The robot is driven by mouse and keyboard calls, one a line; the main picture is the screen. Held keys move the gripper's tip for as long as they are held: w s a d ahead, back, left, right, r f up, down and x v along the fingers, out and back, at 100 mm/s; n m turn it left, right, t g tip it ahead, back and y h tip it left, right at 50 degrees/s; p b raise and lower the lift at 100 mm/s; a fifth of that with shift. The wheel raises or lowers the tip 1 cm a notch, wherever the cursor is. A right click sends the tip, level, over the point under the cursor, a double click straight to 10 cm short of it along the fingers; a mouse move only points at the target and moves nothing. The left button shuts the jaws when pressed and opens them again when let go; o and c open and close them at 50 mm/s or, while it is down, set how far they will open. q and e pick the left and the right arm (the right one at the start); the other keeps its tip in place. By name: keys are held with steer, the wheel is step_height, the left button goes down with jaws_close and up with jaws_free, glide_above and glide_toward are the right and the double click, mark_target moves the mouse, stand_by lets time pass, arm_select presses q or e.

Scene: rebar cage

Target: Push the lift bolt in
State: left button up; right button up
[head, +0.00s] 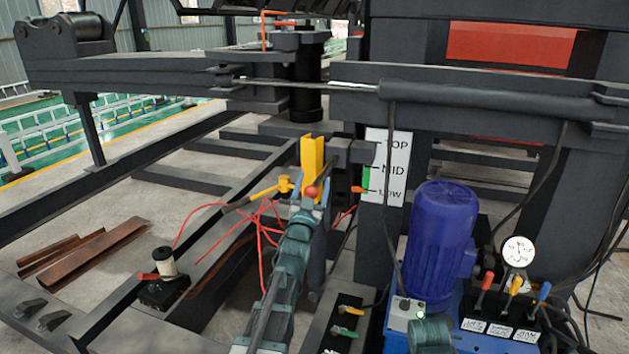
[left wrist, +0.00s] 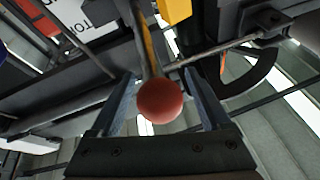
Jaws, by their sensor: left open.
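A red ball knob (head: 311,191) shows at the foot of an upright yellow bracket (head: 313,155) on the dark frame. In the left wrist view the red ball (left wrist: 160,101) sits at the end of a rod with a yellow side, between my two fingers. A yellow rod with a dark end (head: 258,194) lies to the left of the bracket. No part is labelled as the lift bolt. My left gripper (head: 306,202) is at the red ball, and its fingers (left wrist: 160,90) are open on either side of it. Contact cannot be told.
A blue motor (head: 440,245) and a valve block with coloured levers (head: 498,315) stand at the right. A TOP/MID/LOW scale plate (head: 388,167) is right of the bracket. Thin red cables (head: 262,235) hang beside my left arm. Dark beams surround the place.

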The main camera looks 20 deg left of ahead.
mark_target(318, 177)
arm_select(q)
jaws_close()
stand_by(0.3)
steer(key=w, duration=0.5)
steer(key=shift+a, duration=0.15)
steer(key=shift+s, duration=0.1)
steer(key=shift+c, duration=1.8)
jaws_free()
steer(key=o, duration=0.4)
steer(key=shift+c, duration=0.2)
